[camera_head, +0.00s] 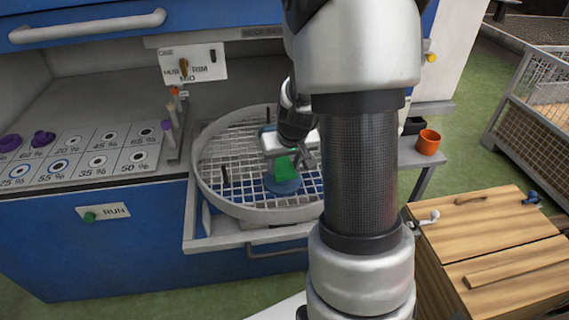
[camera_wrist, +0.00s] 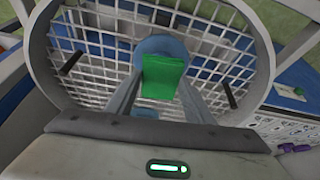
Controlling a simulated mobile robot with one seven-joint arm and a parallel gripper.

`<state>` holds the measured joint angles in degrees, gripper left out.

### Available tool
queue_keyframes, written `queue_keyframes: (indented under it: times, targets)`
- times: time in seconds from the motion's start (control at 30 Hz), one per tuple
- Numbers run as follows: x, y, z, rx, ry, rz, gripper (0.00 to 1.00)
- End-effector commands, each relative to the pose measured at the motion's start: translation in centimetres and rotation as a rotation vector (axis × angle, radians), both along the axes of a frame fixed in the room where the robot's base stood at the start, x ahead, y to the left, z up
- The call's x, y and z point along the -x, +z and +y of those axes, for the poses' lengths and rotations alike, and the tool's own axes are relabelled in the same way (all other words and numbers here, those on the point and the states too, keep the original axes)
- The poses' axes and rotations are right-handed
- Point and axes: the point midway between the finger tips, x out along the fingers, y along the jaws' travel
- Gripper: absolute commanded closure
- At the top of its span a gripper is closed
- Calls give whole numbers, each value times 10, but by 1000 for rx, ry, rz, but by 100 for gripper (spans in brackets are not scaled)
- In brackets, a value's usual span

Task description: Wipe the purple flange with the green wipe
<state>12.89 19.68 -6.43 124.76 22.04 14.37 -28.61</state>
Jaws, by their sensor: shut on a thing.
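My gripper (camera_head: 284,157) is shut on the green wipe (camera_head: 284,166), which hangs below the fingers over the mesh turntable (camera_head: 222,208). In the wrist view the green wipe (camera_wrist: 162,77) sits between my fingertips, in front of a round blue piece (camera_wrist: 160,46). That blue piece (camera_head: 283,185) lies on the mesh in the head view; I cannot tell whether the wipe touches it. Two purple pieces, one flange-like (camera_head: 42,138) and one at the picture's left edge (camera_head: 10,143), sit on the marked panel. I see no purple flange on the turntable.
A RUN label with a green knob (camera_head: 90,217) is on the blue front. An orange cup (camera_head: 428,142) and a wooden box (camera_head: 485,235) are at the right.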

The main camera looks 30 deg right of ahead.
Motion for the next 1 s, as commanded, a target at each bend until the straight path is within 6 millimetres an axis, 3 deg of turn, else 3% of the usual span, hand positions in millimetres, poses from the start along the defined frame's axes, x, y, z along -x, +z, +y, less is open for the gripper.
queue_keyframes:
  times: [1.0]
  targets:
    - [0,-11,0,0,0,-1,70]
